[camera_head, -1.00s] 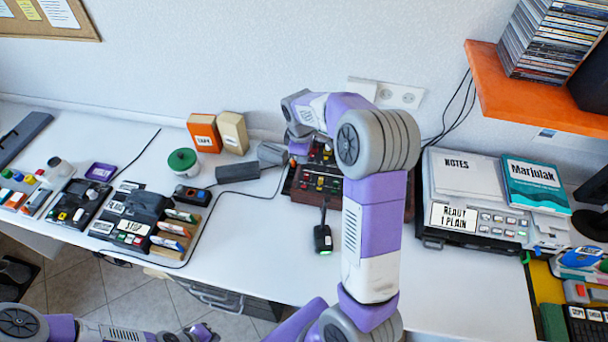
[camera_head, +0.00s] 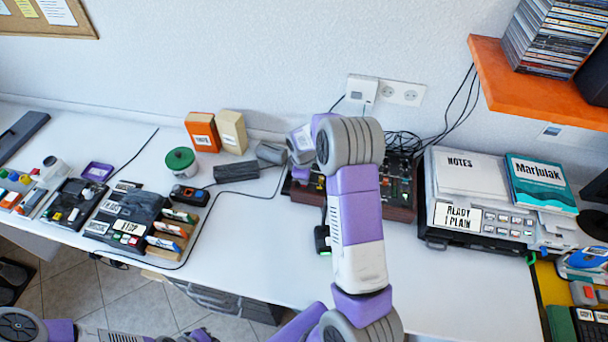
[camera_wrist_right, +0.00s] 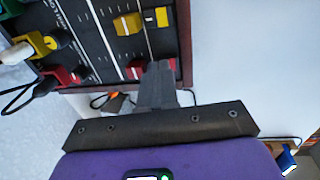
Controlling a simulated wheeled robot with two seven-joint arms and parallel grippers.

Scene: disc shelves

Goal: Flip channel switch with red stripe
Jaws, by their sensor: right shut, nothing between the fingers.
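A dark mixer panel with a brown-red frame (camera_head: 402,197) stands on the desk behind my right arm. In the right wrist view the panel (camera_wrist_right: 95,35) fills the upper left, with yellow caps (camera_wrist_right: 127,23), red caps (camera_wrist_right: 135,70) and dark slots. One red cap lies just beside the fingertips; I cannot tell whether they touch it. I cannot make out for certain which channel switch has a red stripe. My right gripper (camera_wrist_right: 158,68) is shut and empty at the panel's near edge. In the head view my right arm hides it. My left gripper does not clearly show.
A grey block (camera_head: 237,171), a green-lidded jar (camera_head: 180,160) and two small boxes (camera_head: 203,132) are left of the mixer. A case with papers (camera_head: 480,205) stands close to its right. Cables lie behind it.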

